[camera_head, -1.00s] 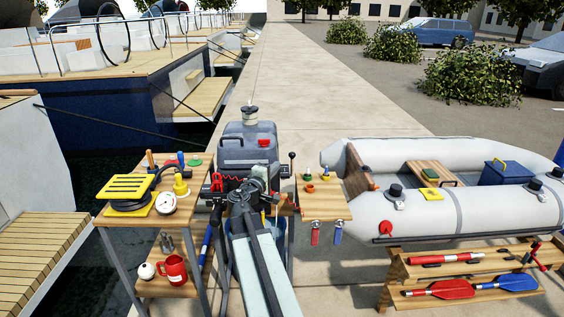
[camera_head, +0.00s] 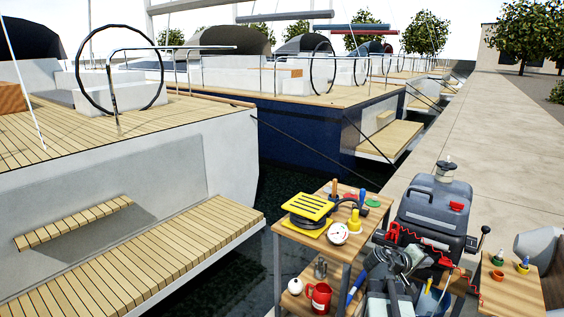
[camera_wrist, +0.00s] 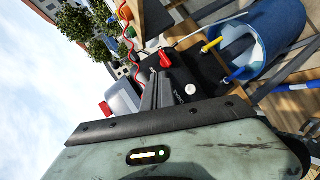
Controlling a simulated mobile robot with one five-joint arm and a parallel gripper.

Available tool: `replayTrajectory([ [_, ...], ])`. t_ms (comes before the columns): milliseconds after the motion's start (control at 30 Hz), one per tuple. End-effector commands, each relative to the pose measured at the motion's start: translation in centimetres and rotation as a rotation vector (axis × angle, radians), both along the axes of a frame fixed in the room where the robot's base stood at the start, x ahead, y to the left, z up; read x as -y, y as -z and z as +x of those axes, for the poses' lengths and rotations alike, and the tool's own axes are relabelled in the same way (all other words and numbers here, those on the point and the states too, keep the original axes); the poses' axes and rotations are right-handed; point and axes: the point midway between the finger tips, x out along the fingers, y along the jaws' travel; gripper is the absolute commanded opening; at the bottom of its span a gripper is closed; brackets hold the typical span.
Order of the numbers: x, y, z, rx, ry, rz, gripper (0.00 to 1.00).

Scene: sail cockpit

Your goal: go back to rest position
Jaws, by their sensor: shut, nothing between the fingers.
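My gripper (camera_wrist: 157,92) shows in the wrist view as dark fingers close together, with nothing between them. In the head view my folded arm is at the lower right, in front of the grey tank-like unit (camera_head: 433,205) with a red cap. The fingertips are hard to make out there. The wrist view is tilted sideways. Beyond the fingers it shows a black box (camera_wrist: 203,82) with a red part, and a blue bucket (camera_wrist: 285,28) holding blue- and yellow-handled things.
A wooden stand (camera_head: 290,234) left of my arm carries a yellow-topped pump (camera_head: 308,206), a gauge (camera_head: 338,233) and a red mug (camera_head: 320,298). A small wooden shelf (camera_head: 515,291) is at right. Moored boats and water lie left; the pavement (camera_head: 490,120) beyond is clear.

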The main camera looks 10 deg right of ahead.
Motion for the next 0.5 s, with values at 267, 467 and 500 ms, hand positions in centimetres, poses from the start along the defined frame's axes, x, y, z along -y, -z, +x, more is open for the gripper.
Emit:
replayTrajectory([
  [267, -20.7, 11.2, -0.3, -0.057, 0.047, 0.643, 0.00],
  [467, -32.2, 14.1, -2.4, -0.179, 0.044, 0.934, 0.00],
  [500, -34.1, 14.4, -2.9, -0.206, 0.041, 0.981, 0.00],
])
